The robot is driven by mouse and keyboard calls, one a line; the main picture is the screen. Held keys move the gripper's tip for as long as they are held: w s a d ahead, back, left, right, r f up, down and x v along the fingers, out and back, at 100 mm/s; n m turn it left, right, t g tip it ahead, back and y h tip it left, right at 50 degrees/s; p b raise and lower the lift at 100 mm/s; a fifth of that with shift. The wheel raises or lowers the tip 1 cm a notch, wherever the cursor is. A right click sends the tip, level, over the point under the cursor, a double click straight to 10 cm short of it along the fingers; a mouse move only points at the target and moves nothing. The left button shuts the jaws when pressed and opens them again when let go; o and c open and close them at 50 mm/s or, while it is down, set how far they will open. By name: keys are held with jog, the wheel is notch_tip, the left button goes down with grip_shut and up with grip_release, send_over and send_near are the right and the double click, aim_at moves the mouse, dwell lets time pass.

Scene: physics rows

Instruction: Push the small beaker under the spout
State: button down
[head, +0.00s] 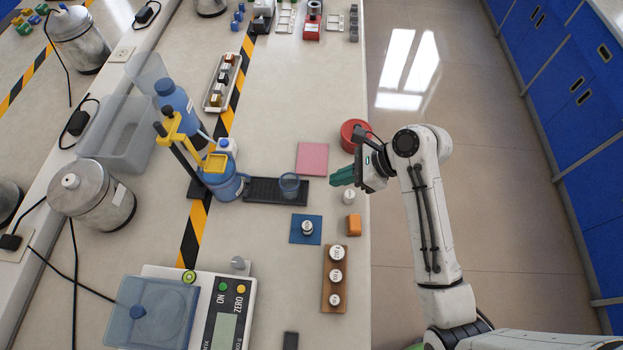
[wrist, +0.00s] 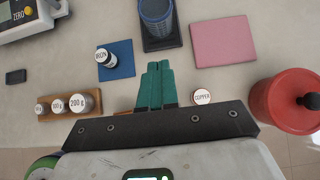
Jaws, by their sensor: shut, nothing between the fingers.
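The small beaker (head: 289,185) is a clear bluish cup standing upright on the right part of a black ribbed strip (head: 262,190). In the wrist view the beaker (wrist: 156,14) is at the top middle, beyond my fingertips. The spout is at the blue vessel (head: 226,184) with a yellow top, at the left end of the strip; its exact outlet is too small to make out. My gripper (head: 334,177) is to the right of the beaker, apart from it. In the wrist view my green fingers (wrist: 157,72) are together and empty, pointing toward the beaker.
A copper weight (wrist: 202,97) is close beside my fingers. Nearby are a red pot (wrist: 287,98), a pink mat (head: 312,158), an iron weight on a blue mat (head: 296,238), an orange block (head: 354,224) and a wooden weight rack (head: 327,297). A balance (head: 223,315) stands in front.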

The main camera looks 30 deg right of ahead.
jog(key=x, duration=0.3)
jog(key=shift+w+a+f, duration=0.1)
jog(key=shift+a+f, duration=0.1)
jog(key=shift+w+a+f+p, duration=0.1)
jog(key=shift+w+a+p, duration=0.15)
jog(key=shift+w+a, duration=0.5)
jog(key=shift+w+a+p, duration=0.2)
jog(key=shift+w+a, duration=0.35)
jog(key=shift+a, duration=0.35)
